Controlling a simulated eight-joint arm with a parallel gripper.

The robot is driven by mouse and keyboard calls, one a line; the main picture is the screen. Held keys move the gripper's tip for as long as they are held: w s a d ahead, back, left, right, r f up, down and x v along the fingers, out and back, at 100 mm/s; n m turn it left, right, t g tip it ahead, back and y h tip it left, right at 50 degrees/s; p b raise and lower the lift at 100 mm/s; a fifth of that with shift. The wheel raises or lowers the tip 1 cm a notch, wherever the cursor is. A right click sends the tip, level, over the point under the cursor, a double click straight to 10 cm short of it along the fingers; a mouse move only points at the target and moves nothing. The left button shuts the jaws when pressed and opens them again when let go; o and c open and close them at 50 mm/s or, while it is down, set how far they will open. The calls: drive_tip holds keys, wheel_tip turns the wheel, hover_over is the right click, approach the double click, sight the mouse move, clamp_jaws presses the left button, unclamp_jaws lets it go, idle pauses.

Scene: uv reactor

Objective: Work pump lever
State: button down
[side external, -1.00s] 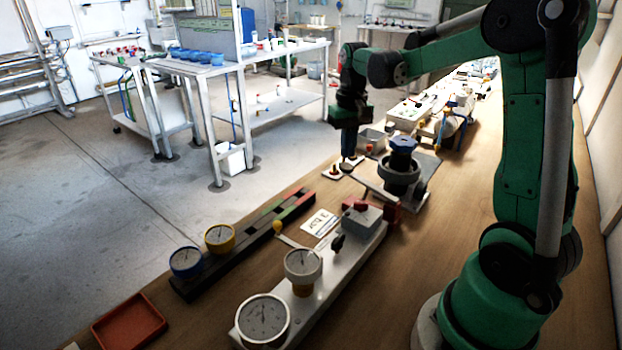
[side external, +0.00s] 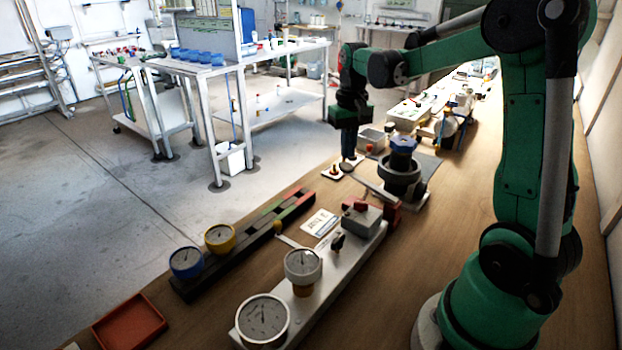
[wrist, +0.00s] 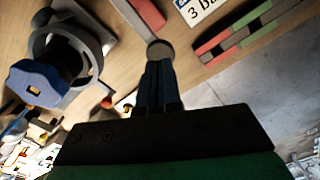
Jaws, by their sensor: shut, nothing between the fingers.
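A flat light-grey lever bar (side external: 372,190) lies low beside a grey pump-like body (side external: 400,180) with a blue handwheel (side external: 403,145). In the wrist view the bar (wrist: 132,18) ends in a round grey-brown knob (wrist: 160,50). My gripper (side external: 349,157) points down at the knob end of the bar. In the wrist view my gripper's fingers (wrist: 158,68) are together, with the tips right at the knob's edge. Whether they touch it I cannot tell. The blue handwheel (wrist: 38,85) and the grey ring body (wrist: 75,45) stand left of the fingers.
A manifold with a white-faced gauge (side external: 263,318) and a grey box with a red switch (side external: 361,214) lies nearer the camera. A dark rail (side external: 250,245) with coloured segments lies left. A red tray (side external: 130,320) is at the front left.

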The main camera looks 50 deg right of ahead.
sight(347, 166)
drive_tip(key=shift+f, duration=2.6)
drive_tip(key=shift+r, duration=2.65)
drive_tip(key=shift+f, duration=0.15)
